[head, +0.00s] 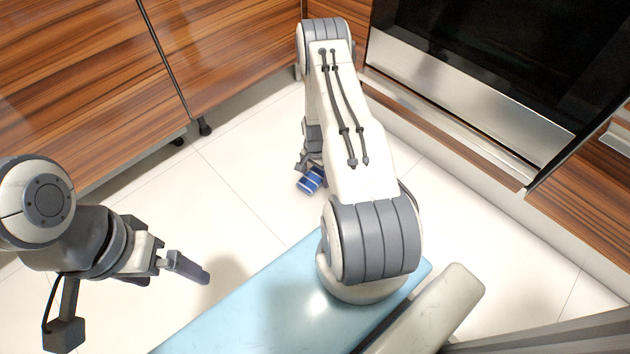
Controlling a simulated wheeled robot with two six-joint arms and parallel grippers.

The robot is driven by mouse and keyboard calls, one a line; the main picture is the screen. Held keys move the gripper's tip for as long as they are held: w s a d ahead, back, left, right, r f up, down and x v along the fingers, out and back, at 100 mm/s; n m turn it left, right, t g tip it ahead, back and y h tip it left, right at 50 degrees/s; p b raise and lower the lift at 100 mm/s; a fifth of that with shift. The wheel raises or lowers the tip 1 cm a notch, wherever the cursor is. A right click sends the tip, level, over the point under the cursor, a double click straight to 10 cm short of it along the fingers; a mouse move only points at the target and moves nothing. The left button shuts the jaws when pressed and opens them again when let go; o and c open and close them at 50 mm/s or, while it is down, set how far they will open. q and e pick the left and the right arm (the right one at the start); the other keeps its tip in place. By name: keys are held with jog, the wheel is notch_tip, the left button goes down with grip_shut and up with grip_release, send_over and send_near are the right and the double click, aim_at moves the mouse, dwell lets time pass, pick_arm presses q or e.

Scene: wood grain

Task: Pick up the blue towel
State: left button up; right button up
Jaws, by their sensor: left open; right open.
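The blue towel (311,180) is a small folded blue bundle with lighter stripes on the white tiled floor, left of my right arm. My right gripper (303,165) reaches down right at the towel, its dark fingers at or just above the towel's upper left side. The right arm hides part of this gripper, and I cannot tell whether the fingers touch the towel. My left gripper (180,273) is open and empty at the lower left, well away from the towel.
Wood-grain cabinets (80,80) on dark feet stand along the upper left. An oven (470,100) with a steel lower panel and more wood-grain fronts line the right. The floor (230,165) left of the towel is clear.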

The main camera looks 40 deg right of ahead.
aim_at(315, 175)
jog(key=shift+r, duration=0.1)
jog(key=c, duration=1.3)
jog(key=shift+r+p, duration=0.45)
jog(key=shift+r, duration=0.05)
jog(key=shift+c, duration=0.2)
notch_tip(315, 175, up, 4)
jog(key=p, duration=0.3)
jog(key=shift+f, duration=0.2)
jog(key=s+d+r+p, duration=0.6)
jog(key=s+d, duration=0.2)
jog(key=shift+d+r, duration=0.2)
jog(key=shift+s, duration=0.1)
